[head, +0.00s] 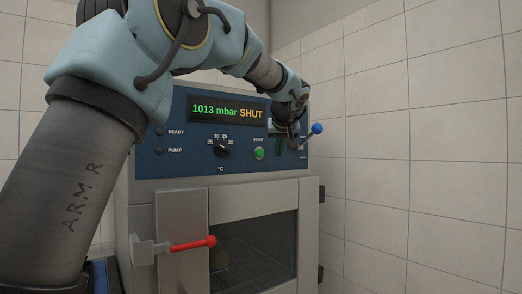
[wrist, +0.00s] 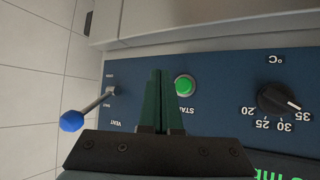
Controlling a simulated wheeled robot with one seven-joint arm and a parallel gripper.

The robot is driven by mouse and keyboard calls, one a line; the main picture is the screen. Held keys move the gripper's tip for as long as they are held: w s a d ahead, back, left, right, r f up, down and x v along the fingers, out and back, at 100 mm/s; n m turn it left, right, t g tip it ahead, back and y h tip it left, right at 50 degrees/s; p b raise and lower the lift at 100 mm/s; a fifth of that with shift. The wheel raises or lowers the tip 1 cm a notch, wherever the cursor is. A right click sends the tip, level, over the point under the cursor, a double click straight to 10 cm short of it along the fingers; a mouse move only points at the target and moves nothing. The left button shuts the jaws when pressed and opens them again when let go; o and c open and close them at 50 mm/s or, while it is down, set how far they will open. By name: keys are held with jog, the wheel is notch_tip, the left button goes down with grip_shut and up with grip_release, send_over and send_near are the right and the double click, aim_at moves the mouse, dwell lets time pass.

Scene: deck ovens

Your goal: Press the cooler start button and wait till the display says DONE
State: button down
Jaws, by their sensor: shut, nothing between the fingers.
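The cooler's display (head: 228,112) reads "1013 mbar SHUT" in green and orange. The round green start button (head: 259,153) sits low on the blue panel under the word START. It also shows in the wrist view (wrist: 185,86), just right of my fingers. My gripper (wrist: 159,72) is shut and empty, its two dark green fingers together. In the head view my gripper (head: 280,146) is in front of the panel, right of the button. The fingertips appear beside the button, not over it; I cannot tell their distance from the panel.
A blue-tipped vent lever (head: 317,128) sticks out right of my gripper. A black temperature knob (head: 222,150) is left of the button. Below, the glass door (head: 255,250) has a red handle (head: 193,244) across its left side. Tiled wall stands at the right.

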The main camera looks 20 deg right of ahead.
aim_at(263, 155)
jog(key=shift+w+a+p, duration=0.25)
jog(key=shift+w+p, duration=0.25)
jog(key=shift+w, duration=0.85)
jog(key=shift+w+a+p, duration=0.25)
jog(key=shift+w+p, duration=0.25)
jog(key=shift+w, duration=0.8)
jog(key=shift+w, duration=0.15)
jog(key=shift+w+a, duration=0.1)
jog(key=shift+w, duration=0.2)
jog(key=shift+w+a, duration=0.1)
jog(key=shift+w, duration=0.4)
dwell(0.6)
jog(key=shift+s, duration=0.1)
jog(key=shift+s+b, duration=0.55)
jog(key=shift+s, duration=0.25)
